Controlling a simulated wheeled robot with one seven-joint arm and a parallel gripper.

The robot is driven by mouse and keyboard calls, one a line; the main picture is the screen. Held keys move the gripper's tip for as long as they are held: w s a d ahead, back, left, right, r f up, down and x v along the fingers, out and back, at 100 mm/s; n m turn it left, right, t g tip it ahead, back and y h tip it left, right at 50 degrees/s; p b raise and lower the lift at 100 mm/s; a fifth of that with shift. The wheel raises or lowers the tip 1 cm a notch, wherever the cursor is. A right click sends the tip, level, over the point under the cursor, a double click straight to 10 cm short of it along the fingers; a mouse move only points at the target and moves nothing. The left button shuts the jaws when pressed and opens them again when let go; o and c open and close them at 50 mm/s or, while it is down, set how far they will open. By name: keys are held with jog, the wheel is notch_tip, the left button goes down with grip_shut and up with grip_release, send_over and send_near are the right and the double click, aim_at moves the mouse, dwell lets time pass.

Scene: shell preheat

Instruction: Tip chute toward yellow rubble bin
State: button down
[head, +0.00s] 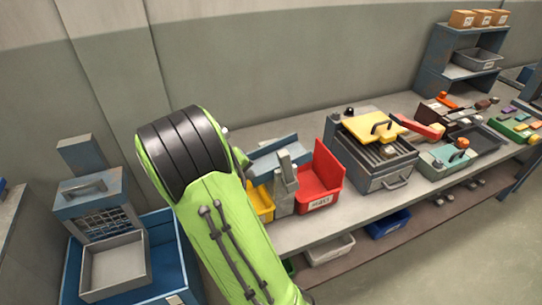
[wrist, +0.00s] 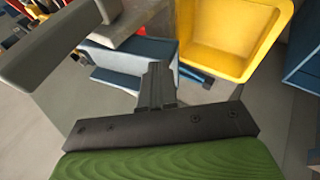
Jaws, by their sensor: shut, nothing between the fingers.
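The blue-grey chute (head: 279,152) sits on the bench at a grey upright stand (head: 285,185), between the yellow bin (head: 263,204) and the red bin (head: 321,178). Its exact tilt is hard to tell, as my arm hides its left end. My gripper (wrist: 157,75) shows in the wrist view with its dark fingers shut and empty. It is hidden behind my green arm in the head view. The yellow bin (wrist: 235,35) appears empty there, up and right of the fingers. A grey bar (wrist: 55,50), perhaps part of the stand, is at upper left.
Right of the red bin stands a grey grill box (head: 378,160) with a yellow handled plate (head: 382,127). A blue crate (head: 160,262) and a grey caged box (head: 95,205) stand at left. White (head: 330,249) and blue bins (head: 388,224) sit on the lower shelf.

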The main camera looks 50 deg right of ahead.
jog(key=shift+w+a+f+g+h+b, duration=0.1)
jog(key=shift+f+g+h+b, duration=0.1)
jog(key=shift+f+h+b, duration=0.4)
jog(key=shift+w+a+f+g+h+b, duration=0.1)
jog(key=shift+a+f+g+h+b, duration=0.2)
jog(key=shift+f, duration=0.65)
jog(key=shift+d+f+g+h+b, duration=0.1)
jog(key=shift+f+h+b, duration=0.2)
jog(key=shift+f+b, duration=0.35)
jog(key=shift+a+f, duration=0.1)
jog(key=shift+f, duration=0.05)
